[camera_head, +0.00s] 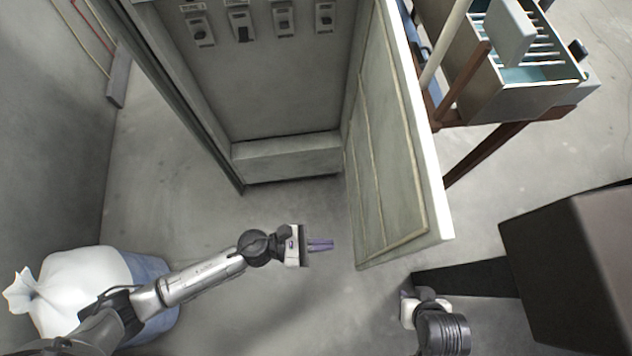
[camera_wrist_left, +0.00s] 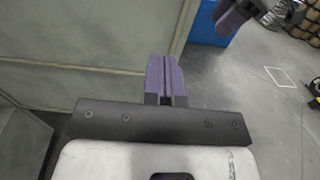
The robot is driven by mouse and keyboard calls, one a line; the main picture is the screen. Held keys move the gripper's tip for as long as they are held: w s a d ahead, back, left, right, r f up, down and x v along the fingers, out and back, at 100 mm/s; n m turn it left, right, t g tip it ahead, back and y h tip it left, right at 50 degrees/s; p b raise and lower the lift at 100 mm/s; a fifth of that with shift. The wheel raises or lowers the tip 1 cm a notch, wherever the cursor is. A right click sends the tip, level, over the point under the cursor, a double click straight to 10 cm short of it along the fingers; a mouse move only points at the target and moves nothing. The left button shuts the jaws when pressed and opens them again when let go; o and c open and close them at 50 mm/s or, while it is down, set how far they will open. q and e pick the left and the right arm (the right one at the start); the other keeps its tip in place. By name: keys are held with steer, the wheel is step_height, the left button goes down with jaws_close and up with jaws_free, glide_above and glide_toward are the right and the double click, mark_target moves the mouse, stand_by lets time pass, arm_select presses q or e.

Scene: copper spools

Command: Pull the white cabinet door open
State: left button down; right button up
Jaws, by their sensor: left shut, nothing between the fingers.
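The white cabinet door (camera_head: 400,150) stands wide open at the cabinet's right side, its ribbed inner face toward the opening. The cabinet (camera_head: 285,158) shows its grey inside. My left gripper (camera_head: 332,245) is shut and empty, its purple fingers pointing right toward the door's inner face near the free edge. A small gap shows between them in the head view. In the left wrist view the shut fingers (camera_wrist_left: 165,75) appear in front of the pale door panel (camera_wrist_left: 100,45). My right gripper (camera_head: 405,296) is on the door's outer side; its fingers are mostly hidden.
A white sack (camera_head: 75,290) and a blue container (camera_head: 155,270) stand at lower left, beside my left arm. A rack with a metal bin (camera_head: 530,90) stands right of the door. A dark box (camera_head: 575,270) is at lower right. Floor before the cabinet is clear.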

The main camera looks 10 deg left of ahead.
mark_target(375, 241)
arm_select(q)
steer(key=x, duration=0.9)
steer(key=shift+w+d, duration=0.1)
steer(key=shift+d, duration=0.25)
arm_select(e)
steer(key=shift+d+f, duration=0.15)
